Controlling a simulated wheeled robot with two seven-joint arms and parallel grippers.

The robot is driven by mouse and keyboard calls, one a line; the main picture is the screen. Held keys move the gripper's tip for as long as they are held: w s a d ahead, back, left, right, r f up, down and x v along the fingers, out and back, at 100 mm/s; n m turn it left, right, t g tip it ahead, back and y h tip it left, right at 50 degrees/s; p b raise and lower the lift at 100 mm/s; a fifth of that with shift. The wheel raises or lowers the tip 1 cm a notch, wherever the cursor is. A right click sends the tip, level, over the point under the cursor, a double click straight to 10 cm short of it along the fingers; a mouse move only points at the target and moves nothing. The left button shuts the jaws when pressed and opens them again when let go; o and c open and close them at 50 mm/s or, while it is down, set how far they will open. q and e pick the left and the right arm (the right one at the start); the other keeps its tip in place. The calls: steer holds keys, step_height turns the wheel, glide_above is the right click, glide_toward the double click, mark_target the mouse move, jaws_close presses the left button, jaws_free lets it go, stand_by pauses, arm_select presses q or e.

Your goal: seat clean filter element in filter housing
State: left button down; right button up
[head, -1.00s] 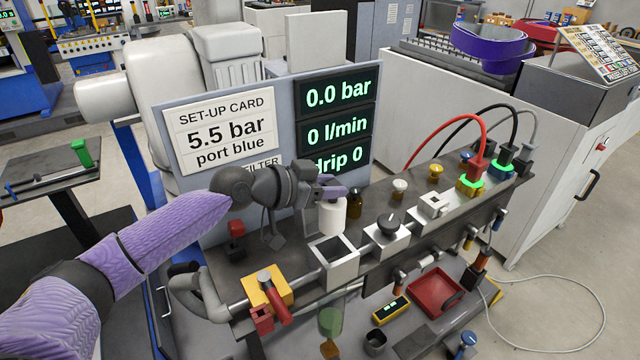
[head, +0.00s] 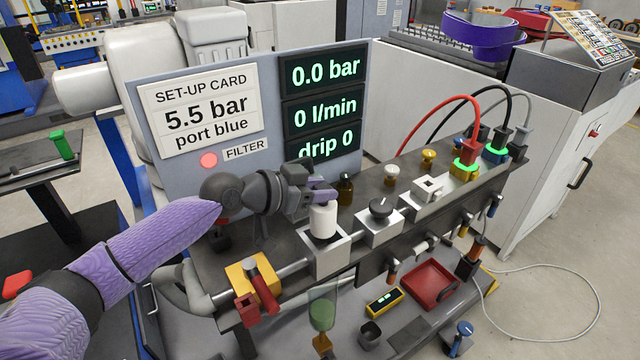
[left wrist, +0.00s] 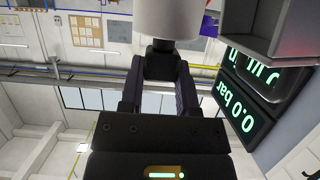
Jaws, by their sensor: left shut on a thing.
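The clean filter element (head: 323,221) is a white cylinder, upright in the head view. My left gripper (head: 321,196) is shut on the narrow top of it. Its lower end overlaps the square opening of the filter housing (head: 327,262), a light grey block on the dark bench. I cannot tell whether that end is inside the opening or just above it. In the left wrist view, which is upside down, the filter element (left wrist: 168,18) shows beyond the fingers of my left gripper (left wrist: 160,65). My right gripper is not in view.
A yellow block with a red lever (head: 258,285) stands left of the housing, and a block with a black knob (head: 380,222) right of it. Behind, a panel shows a set-up card (head: 205,110), zero readings and a red FILTER lamp (head: 208,160). A red tray (head: 432,284) lies in front, below.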

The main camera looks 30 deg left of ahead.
mark_target(323, 209)
arm_select(q)
steer(key=shift+f, duration=0.15)
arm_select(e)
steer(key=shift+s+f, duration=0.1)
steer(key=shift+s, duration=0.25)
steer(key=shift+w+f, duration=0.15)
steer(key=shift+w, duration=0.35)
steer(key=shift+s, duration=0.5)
arm_select(q)
steer(key=shift+f+b, duration=0.3)
steer(key=shift+f, duration=0.1)
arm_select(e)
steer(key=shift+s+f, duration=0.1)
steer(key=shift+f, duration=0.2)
arm_select(q)
steer(key=shift+f+b, duration=0.2)
steer(key=shift+b, duration=0.1)
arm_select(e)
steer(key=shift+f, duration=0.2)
arm_select(q)
steer(key=shift+f, duration=0.25)
steer(key=shift+f+b, duration=0.2)
steer(key=shift+b, duration=0.15)
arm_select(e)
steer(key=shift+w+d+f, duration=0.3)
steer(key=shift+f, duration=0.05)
